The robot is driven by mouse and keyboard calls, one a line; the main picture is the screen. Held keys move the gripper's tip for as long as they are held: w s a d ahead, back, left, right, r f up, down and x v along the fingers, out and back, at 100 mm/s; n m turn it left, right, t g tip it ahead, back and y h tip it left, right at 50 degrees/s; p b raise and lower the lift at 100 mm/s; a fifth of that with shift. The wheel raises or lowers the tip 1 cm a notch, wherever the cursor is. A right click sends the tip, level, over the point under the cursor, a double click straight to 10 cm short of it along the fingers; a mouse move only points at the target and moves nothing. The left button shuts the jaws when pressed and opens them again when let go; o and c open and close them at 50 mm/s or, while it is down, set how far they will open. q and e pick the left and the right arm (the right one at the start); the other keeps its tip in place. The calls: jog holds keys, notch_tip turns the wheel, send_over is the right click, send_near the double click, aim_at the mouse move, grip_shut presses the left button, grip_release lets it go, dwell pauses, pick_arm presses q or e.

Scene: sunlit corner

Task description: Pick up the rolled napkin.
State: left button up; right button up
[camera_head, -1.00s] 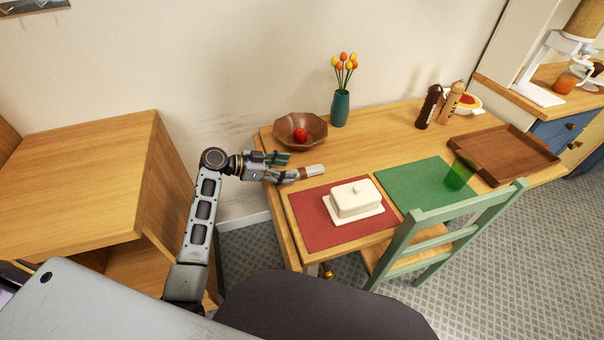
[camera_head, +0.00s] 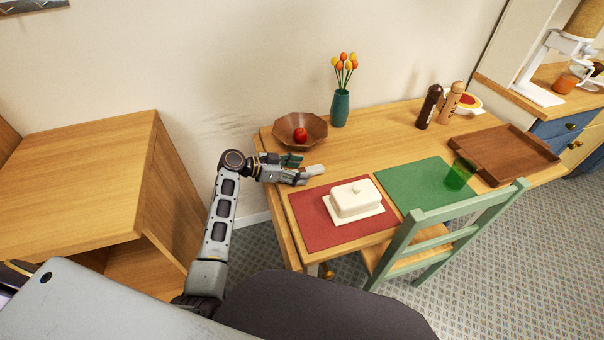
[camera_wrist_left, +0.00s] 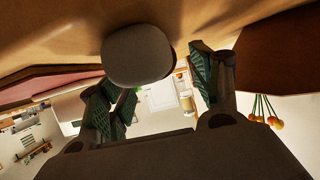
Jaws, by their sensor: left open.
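The rolled napkin (camera_head: 315,169) is a pale roll lying on the wooden table, between the brown bowl and the red placemat. Its near part is hidden by my left gripper (camera_head: 298,170), which reaches in low from the table's left end. My right gripper is not in view.
A wooden bowl (camera_head: 314,138) with a red fruit (camera_head: 300,135) stands just behind the gripper. A white butter dish (camera_head: 352,199) sits on the red placemat (camera_head: 308,229) in front. A teal vase (camera_head: 340,110) of tulips stands farther back. A green chair (camera_head: 425,228) is tucked at the front.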

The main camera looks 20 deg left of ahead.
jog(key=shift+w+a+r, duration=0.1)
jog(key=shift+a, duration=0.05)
pick_arm(q)
jog(key=c, duration=1.1)
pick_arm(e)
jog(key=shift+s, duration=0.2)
pick_arm(q)
jog(key=shift+r, duration=0.1)
jog(key=shift+r, duration=0.55)
notch_tip(320, 180, up, 8)
jog(key=shift+f+p, duration=0.15)
jog(key=shift+p, duration=0.25)
jog(key=shift+r, duration=0.55)
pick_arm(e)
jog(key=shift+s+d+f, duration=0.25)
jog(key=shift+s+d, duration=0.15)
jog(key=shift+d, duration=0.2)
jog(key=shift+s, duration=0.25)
